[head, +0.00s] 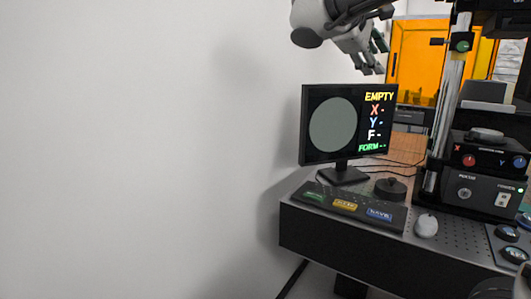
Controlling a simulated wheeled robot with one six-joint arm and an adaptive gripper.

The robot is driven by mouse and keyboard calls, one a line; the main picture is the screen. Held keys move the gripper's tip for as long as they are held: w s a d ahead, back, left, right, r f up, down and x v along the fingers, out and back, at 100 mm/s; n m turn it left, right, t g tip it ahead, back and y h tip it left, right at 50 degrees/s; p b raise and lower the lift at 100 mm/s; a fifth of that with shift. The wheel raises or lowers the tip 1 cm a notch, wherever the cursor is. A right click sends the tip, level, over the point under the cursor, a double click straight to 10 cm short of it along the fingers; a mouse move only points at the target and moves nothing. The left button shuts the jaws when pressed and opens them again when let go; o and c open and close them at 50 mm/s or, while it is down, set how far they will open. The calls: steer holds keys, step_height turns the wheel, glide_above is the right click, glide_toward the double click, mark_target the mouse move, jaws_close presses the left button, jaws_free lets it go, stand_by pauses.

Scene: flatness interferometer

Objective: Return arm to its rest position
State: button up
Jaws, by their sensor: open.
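My gripper (373,55) is at the top of the head view, hanging in the air above and behind the monitor's upper edge, with its dark fingers pointing down and to the right. It is open, and nothing shows between its fingers. The interferometer's monitor (333,125) stands upright on the bench and reads EMPTY, with a plain grey disc on its screen. The interferometer (484,186) stands at the right, with a metal column, a focus panel and red and blue knobs.
Dark round pieces (515,254) sit at the right edge. An orange-windowed enclosure (413,60) stands behind. A bare white wall fills the left.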

steer(key=s+d+f+m+g+y, duration=0.1)
steer(key=s+d+f+g+y, duration=0.15)
steer(key=s+f, duration=0.45)
steer(key=s+d+f+m+g+y, duration=0.15)
steer(key=s+f+y, duration=0.25)
steer(key=f, duration=0.7)
steer(key=s+d+f+m+y, duration=0.1)
steer(key=s+d+f+m, duration=0.2)
steer(key=s, duration=0.4)
steer(key=s+d+f+m+y, duration=0.2)
steer(key=s+d+f+m, duration=0.2)
steer(key=s, duration=0.3)
steer(key=shift+t, duration=0.4)
steer(key=shift+f, duration=0.1)
